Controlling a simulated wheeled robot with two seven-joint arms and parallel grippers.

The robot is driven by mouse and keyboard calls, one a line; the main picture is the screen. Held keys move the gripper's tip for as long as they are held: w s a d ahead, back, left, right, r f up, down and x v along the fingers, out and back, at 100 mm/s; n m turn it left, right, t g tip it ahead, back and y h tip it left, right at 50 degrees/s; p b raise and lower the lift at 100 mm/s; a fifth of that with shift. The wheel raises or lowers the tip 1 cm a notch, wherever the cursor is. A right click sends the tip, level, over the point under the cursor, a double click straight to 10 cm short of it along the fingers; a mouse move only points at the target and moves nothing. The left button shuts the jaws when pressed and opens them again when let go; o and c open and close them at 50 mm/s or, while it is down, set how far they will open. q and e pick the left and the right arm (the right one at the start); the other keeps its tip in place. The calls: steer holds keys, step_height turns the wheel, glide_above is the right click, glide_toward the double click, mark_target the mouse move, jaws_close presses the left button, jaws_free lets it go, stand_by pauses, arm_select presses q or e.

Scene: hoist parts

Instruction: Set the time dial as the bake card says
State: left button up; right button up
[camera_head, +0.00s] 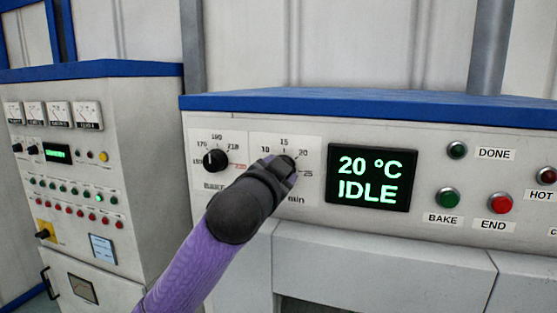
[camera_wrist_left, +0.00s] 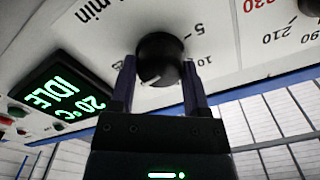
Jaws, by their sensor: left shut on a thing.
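The time dial is a round black knob (camera_wrist_left: 160,60) on a white plate marked in minutes. In the head view its knob (camera_head: 287,163) is mostly hidden by my left gripper (camera_head: 280,168). In the wrist view my left gripper (camera_wrist_left: 161,82) is shut on the knob, one finger on each side. A pale mark on the knob points to the lower left in the wrist view, away from the 5 and 10. The numbers it faces are hidden there. The head view shows 10, 15, 20 and 25. My right gripper is out of view. I cannot make out a bake card.
A temperature dial (camera_head: 215,160) sits just left. The display (camera_head: 371,177) right of the dial reads 20 °C IDLE. Further right are a green BAKE button (camera_head: 447,198) and a red END button (camera_head: 500,203). Another control cabinet (camera_head: 100,150) stands at the left.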

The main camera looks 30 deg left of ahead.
arm_select(q)
steer(key=shift+m+p, duration=1.45)
steer(key=shift+m, duration=0.75)
steer(key=o, duration=1.3)
steer(key=shift+d, duration=0.1)
steer(key=b+v, duration=0.5)
steer(key=v, duration=0.5)
steer(key=shift+w+f, duration=0.1)
